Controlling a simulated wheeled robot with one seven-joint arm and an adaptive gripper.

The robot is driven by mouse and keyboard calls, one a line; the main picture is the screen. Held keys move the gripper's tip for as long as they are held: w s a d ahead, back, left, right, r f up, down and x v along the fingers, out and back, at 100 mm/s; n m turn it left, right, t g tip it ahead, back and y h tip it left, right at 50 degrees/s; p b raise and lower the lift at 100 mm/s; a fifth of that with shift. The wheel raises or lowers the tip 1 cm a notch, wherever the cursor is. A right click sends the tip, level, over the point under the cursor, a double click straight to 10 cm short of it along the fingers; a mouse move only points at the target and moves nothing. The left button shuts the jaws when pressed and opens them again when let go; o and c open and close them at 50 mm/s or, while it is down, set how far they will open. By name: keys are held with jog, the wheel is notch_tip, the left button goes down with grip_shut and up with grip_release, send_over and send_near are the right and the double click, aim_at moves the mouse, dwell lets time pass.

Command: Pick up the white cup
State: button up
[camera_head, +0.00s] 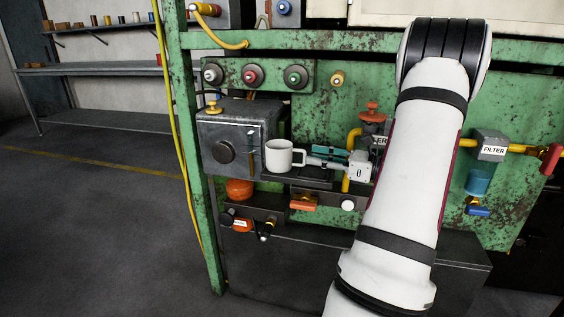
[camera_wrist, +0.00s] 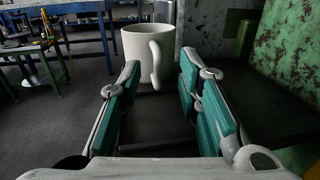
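The white cup (camera_head: 280,156) stands upright on a small dark shelf at the front of the green machine. Its handle points right, towards my gripper (camera_head: 328,158), in the head view. In the wrist view the cup (camera_wrist: 147,52) is just ahead of my gripper (camera_wrist: 158,82), with its handle facing me between the fingertips. The teal-padded fingers are apart, with a clear gap between them. I cannot tell whether either fingertip touches the cup.
A grey metal box (camera_head: 232,143) with a round knob stands left of and behind the cup. Orange and yellow valves and pipes (camera_head: 372,113) are close to my wrist. A yellow hose (camera_head: 171,120) hangs at the machine's left edge. Open floor (camera_head: 90,230) lies to the left.

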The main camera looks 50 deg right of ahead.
aim_at(305, 152)
jog(key=b+x, duration=0.1)
jog(key=x, duration=0.3)
jog(key=shift+a+f, duration=0.1)
grip_shut()
